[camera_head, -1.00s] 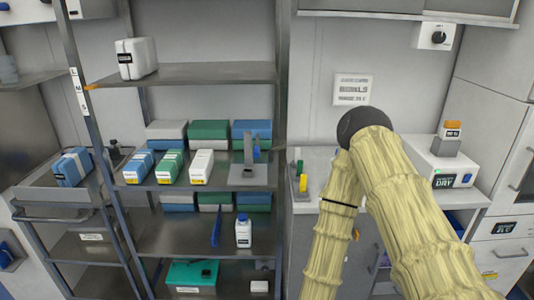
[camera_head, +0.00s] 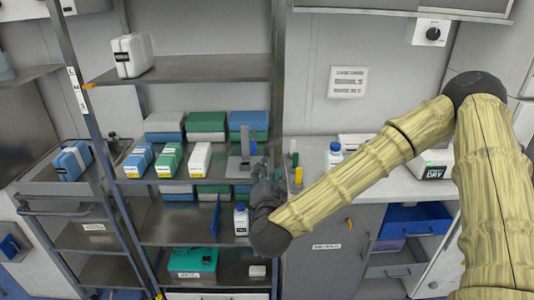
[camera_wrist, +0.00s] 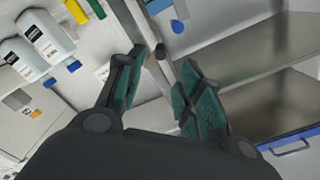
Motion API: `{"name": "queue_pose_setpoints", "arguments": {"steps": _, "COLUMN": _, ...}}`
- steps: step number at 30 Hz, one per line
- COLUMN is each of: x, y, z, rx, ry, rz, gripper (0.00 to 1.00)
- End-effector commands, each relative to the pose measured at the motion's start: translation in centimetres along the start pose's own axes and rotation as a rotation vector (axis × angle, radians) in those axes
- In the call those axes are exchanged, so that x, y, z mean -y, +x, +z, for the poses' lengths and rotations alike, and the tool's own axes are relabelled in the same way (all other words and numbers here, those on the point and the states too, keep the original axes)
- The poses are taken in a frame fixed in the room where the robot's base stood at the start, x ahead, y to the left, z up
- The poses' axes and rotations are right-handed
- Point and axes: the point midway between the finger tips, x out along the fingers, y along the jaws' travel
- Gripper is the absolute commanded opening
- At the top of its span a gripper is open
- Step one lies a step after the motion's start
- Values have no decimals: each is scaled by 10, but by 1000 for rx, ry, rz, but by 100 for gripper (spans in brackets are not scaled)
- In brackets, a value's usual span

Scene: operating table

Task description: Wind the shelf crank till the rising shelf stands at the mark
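The upper shelf (camera_head: 205,71) carries a white container (camera_head: 132,55) and has an orange pointer (camera_head: 88,86) at its left front corner. My gripper (camera_head: 262,180) is by the rack's right post.
Blue, green and white boxes (camera_head: 170,158) fill the middle shelf. A white bottle (camera_head: 241,220) and a teal case (camera_head: 193,262) are below. A counter (camera_head: 314,155) with bottles stands right of the rack. A trolley (camera_head: 50,185) is at left.

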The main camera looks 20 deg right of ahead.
Motion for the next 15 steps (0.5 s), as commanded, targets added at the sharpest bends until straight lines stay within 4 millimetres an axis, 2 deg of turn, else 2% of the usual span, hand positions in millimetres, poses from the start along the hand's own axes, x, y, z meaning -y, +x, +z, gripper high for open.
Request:
{"name": "queue_pose_setpoints", "arguments": {"steps": 9, "x": 2, "y": 52, "z": -2, "rx": -1, "ry": 0, "rz": 1, "gripper": 37}}
{"name": "queue_pose_setpoints", "arguments": {"steps": 15, "x": 1, "y": 78, "z": -1, "rx": 0, "ry": -2, "rz": 1, "gripper": 37}}
